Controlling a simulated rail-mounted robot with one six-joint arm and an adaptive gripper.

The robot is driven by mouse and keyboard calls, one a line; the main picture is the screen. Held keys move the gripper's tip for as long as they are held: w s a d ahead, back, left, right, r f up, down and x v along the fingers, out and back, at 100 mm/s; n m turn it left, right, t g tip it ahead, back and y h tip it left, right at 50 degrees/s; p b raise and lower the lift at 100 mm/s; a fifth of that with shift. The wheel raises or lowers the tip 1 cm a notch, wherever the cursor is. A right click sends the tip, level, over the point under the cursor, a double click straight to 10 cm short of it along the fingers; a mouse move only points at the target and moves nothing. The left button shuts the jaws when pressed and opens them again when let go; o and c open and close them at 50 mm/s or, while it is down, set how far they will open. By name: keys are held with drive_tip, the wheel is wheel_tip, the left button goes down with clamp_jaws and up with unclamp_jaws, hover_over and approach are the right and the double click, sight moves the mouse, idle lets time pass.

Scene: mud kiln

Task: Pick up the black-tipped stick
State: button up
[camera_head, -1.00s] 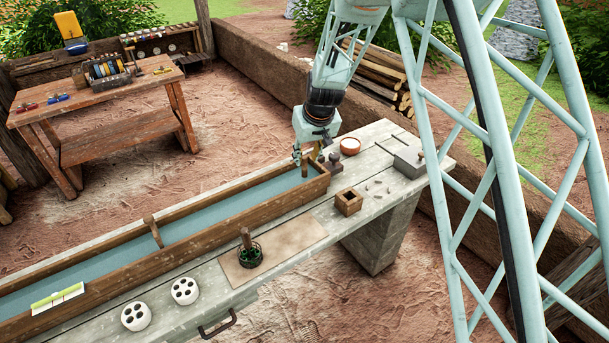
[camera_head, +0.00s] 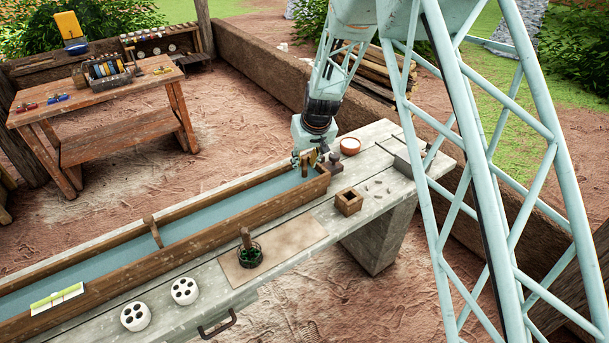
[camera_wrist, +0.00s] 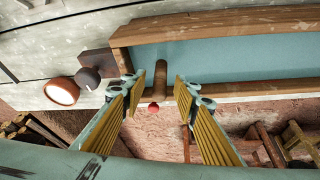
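A short brown stick (camera_wrist: 160,80) shows between my spread fingertips in the wrist view, at the near end of the water trough. It also shows in the head view (camera_head: 304,167), upright-looking beside the trough's end wall. A second stick (camera_head: 153,231) leans across the trough farther left. A third (camera_head: 246,237) stands in a dark green holder on the mat. My gripper (camera_wrist: 161,88) is open over the trough's right end (camera_head: 308,158), its yellow-padded fingers either side of the first stick, contact unclear.
The long wooden trough (camera_head: 215,235) of water lies on a stone bench. Right of its end are a dark knobbed block (camera_head: 333,163), a terracotta bowl (camera_head: 350,145) and a small wooden box (camera_head: 348,201). Two white holed pots (camera_head: 185,290) stand at the front left.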

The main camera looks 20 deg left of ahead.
drive_tip(key=shift+w+a+f, duration=0.15)
drive_tip(key=shift+w+f, duration=0.05)
drive_tip(key=shift+f, duration=0.35)
drive_tip(key=shift+c, duration=0.5)
drive_tip(key=c, duration=0.8)
